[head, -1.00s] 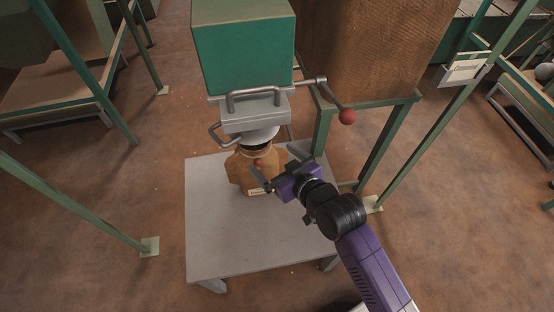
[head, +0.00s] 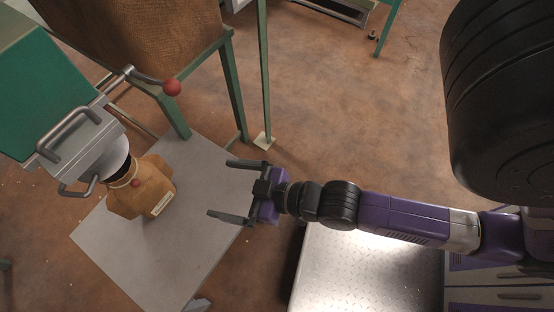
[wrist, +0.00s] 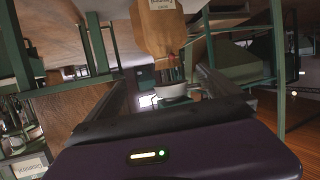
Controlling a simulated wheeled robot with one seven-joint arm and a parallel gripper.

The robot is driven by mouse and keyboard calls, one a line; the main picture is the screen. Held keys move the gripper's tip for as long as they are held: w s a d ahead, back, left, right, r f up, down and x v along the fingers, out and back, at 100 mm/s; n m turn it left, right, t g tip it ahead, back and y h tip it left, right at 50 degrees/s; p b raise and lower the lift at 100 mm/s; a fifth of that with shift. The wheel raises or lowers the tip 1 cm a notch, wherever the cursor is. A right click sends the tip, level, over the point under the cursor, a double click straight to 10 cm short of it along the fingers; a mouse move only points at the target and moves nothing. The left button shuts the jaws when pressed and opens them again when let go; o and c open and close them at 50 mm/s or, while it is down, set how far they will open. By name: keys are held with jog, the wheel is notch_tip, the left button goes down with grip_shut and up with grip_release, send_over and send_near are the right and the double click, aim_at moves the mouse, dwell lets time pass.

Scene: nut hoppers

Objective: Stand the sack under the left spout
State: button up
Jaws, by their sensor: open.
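The brown sack (head: 150,188) stands upright on a grey table (head: 195,160), its neck close under the white spout (head: 103,161) of a green hopper. Whether the neck touches the spout is hard to tell. A pale label shows low on the sack. My gripper (head: 219,188) is open and empty, to the right of the sack and clear of it, fingers pointing toward it. In the wrist view the sack (wrist: 160,32) appears upside down at the top, with the spout (wrist: 172,91) below it, between my spread fingers.
A lever with a red knob (head: 172,87) sticks out beside the hopper (head: 55,80). A large brown bin (head: 145,35) on green legs stands behind the table. Open floor (head: 330,110) lies to the right of the table.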

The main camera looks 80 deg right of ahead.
jog(key=s+a+r, duration=0.1)
jog(key=s+r, duration=0.8)
jog(key=s, duration=0.4)
jog(key=shift+a+t, duration=0.25)
jog(key=shift+t, duration=0.05)
notch_tip(320, 180, up, 5)
jog(key=p, duration=0.5)
jog(key=shift+r, duration=0.1)
